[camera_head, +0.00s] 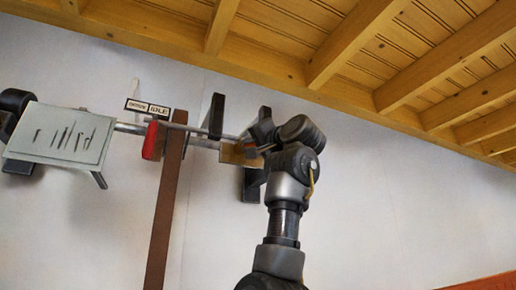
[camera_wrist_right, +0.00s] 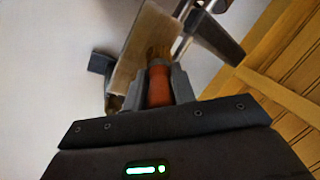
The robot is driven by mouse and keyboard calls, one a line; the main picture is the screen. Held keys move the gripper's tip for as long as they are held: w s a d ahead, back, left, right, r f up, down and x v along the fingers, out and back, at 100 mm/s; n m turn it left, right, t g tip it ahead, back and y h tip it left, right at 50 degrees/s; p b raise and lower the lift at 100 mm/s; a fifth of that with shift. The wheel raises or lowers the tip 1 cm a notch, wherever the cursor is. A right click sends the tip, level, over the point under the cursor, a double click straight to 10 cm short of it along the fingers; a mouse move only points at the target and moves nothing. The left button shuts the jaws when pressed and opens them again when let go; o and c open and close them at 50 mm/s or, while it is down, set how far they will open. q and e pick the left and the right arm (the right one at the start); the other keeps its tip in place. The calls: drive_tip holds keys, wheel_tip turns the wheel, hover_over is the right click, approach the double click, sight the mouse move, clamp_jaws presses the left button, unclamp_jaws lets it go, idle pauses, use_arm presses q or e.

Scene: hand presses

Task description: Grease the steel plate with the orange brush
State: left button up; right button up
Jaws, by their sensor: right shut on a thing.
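In the wrist view my right gripper (camera_wrist_right: 160,88) is shut on the orange brush (camera_wrist_right: 159,84) by its handle. The brush's brownish bristle end (camera_wrist_right: 158,52) points away from the jaws, at a flat tan-looking plate (camera_wrist_right: 129,57). I cannot tell whether the bristles touch it. In the head view my right gripper (camera_head: 258,140) is at this small plate (camera_head: 233,154), and the brush is hard to make out there. A larger pale grey plate (camera_head: 40,149) with dark streaks is at the left. I cannot tell for certain which plate is steel. My left gripper is not in view.
Metal rods (camera_head: 130,128) run between the two plates. A brown upright post (camera_head: 163,210) and a red part (camera_head: 152,140) stand between them. Dark brackets (camera_head: 216,115) flank the small plate. A sign (camera_head: 147,107) reads "IDLE". Pale wall lies behind, with wooden beams above.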

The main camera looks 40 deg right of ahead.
drive_tip(key=shift+w+a, duration=0.2)
drive_tip(key=shift+a, duration=0.35)
drive_tip(key=shift+w+a, duration=0.2)
drive_tip(key=shift+a, duration=0.3)
drive_tip(key=shift+s+d, duration=0.1)
drive_tip(key=shift+d, duration=0.05)
drive_tip(key=shift+s+f+b, duration=0.1)
drive_tip(key=shift+s+b, duration=0.35)
drive_tip(key=shift+s, duration=0.1)
drive_tip(key=shift+s+a+b, duration=0.3)
drive_tip(key=shift+s+a, duration=0.05)
drive_tip(key=shift+s, duration=0.4)
drive_tip(key=shift+s+a+b, duration=0.3)
drive_tip(key=shift+s, duration=0.45)
drive_tip(key=shift+s+a+b, duration=0.3)
drive_tip(key=shift+s+a, duration=0.05)
drive_tip(key=shift+s, duration=0.4)
